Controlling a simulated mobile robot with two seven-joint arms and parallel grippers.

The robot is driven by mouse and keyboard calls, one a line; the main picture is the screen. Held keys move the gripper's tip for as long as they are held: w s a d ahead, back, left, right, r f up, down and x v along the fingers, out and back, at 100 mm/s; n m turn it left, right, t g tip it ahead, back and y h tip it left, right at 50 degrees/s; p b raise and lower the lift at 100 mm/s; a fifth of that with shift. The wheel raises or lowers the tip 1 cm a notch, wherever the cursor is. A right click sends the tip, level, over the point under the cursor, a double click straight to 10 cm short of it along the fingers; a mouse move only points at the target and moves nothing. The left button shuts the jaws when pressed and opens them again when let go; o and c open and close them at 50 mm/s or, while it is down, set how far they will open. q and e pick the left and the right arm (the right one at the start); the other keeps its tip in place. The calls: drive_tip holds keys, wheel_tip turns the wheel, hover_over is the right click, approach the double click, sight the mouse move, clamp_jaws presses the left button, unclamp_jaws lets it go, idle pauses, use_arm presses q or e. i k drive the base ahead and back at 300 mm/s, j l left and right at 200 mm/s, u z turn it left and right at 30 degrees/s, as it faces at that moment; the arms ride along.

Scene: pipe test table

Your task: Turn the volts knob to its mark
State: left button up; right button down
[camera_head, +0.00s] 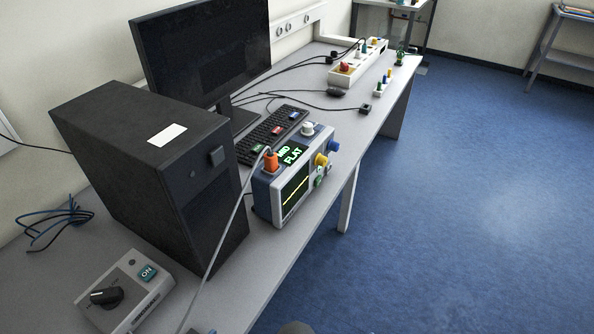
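An oscilloscope-like instrument (270,206) with a lit screen (295,191) stands near the front edge of the table. A yellow knob (321,160) and a blue knob (333,147) stick out from its front face, with smaller green parts below. A white knob (308,128) and an orange plug (270,161) with a grey cable are on top, beside a display (292,153) reading "MID FLAT". I cannot read which knob is volts, and its mark is too small to see.
A black computer tower (155,170), a monitor (205,50) and a keyboard (262,140) stand behind and left of the instrument. A grey box (125,290) with a black dial and "ON" button is at lower left. Cables cross the table (390,85). Blue floor (450,200) is open at right.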

sight(321, 161)
drive_tip(key=i+l+u, duration=0.1)
drive_tip(key=l, duration=0.65)
drive_tip(key=i+l+u, duration=0.1)
drive_tip(key=l, duration=0.7)
drive_tip(key=i+l, duration=0.2)
drive_tip(key=l, duration=0.6)
drive_tip(key=i+l+u, duration=0.15)
drive_tip(key=l, duration=0.65)
